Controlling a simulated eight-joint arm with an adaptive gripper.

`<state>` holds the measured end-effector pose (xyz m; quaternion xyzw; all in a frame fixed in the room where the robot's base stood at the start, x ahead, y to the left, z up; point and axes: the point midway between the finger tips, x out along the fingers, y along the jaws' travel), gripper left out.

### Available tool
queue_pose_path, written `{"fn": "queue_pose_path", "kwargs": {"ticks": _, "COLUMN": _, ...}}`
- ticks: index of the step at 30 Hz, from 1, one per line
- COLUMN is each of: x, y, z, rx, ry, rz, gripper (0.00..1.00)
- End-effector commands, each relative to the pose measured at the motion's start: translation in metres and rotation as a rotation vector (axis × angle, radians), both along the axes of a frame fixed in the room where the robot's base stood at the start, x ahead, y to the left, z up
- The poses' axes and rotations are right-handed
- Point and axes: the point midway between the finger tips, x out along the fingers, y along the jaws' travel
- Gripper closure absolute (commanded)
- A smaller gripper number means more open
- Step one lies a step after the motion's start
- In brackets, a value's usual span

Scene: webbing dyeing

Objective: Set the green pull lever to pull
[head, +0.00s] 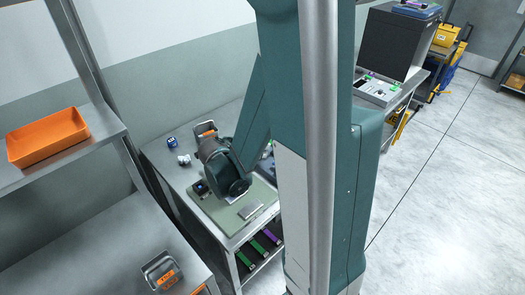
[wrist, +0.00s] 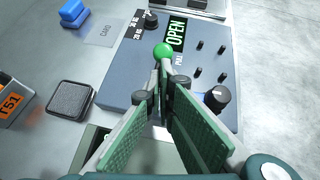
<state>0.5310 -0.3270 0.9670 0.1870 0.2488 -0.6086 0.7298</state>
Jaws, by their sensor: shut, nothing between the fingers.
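My gripper (wrist: 166,72) is shut and empty. Its fingertips point at the green knob and appear close to it; I cannot tell whether they touch. In the head view my arm covers my gripper and most of the panel.
The panel also has a black knob (wrist: 217,97) at right, another knob (wrist: 150,20) at upper left and several small switches. Left of it lie a card marker (wrist: 103,32), a blue block (wrist: 73,13) and a dark square pad (wrist: 71,98). An orange tray (head: 48,139) sits on a shelf.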

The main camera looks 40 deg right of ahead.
Motion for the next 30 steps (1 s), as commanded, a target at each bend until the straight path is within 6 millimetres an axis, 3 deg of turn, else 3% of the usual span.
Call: {"fn": "queue_pose_path", "kwargs": {"ticks": 30, "x": 0.0, "y": -0.011, "z": 0.013, "rx": 0.133, "ry": -0.001, "rz": -0.002, "gripper": 1.0}}
